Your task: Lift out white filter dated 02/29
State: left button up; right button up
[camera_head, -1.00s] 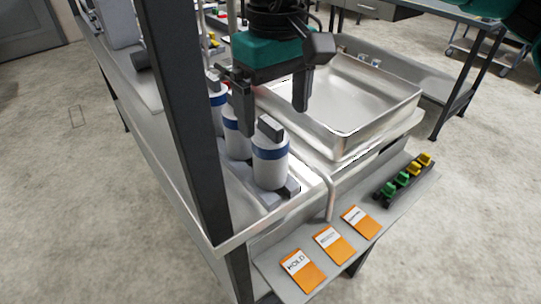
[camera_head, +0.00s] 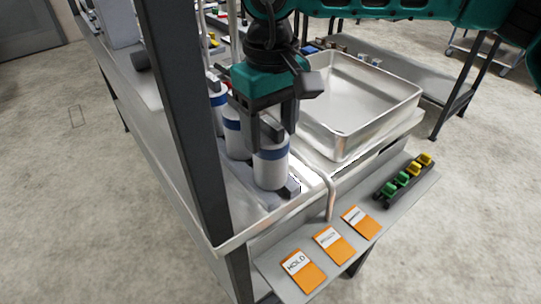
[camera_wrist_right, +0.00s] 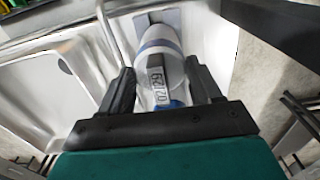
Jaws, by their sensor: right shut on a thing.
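The front white filter (camera_head: 271,172) is a white cylinder with a blue band and a dark grey handle on top. It stands upright at the near end of a row in the metal tray (camera_head: 228,245). In the right wrist view the filter (camera_wrist_right: 160,42) carries a tag on its handle that appears to read 02/29. My right gripper (camera_head: 271,135) comes down from above, shut on this filter, with one finger on each side of its top. Its fingers also show in the right wrist view (camera_wrist_right: 160,85). My left gripper is not in view.
More white filters (camera_head: 235,140) stand close behind in the row. A dark post (camera_head: 185,120) rises just left of them. An empty metal basin (camera_head: 350,140) lies right. Orange cards (camera_head: 304,270) and green and yellow clips (camera_head: 403,180) lie on the front shelf.

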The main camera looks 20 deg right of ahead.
jog(key=c, duration=0.9)
jog(key=shift+o, duration=0.2)
jog(key=shift+r, duration=0.1)
notch_tip(320, 180, up, 20)
jog(key=p, duration=0.1)
jog(key=shift+p, duration=0.35)
jog(key=shift+p, duration=0.3)
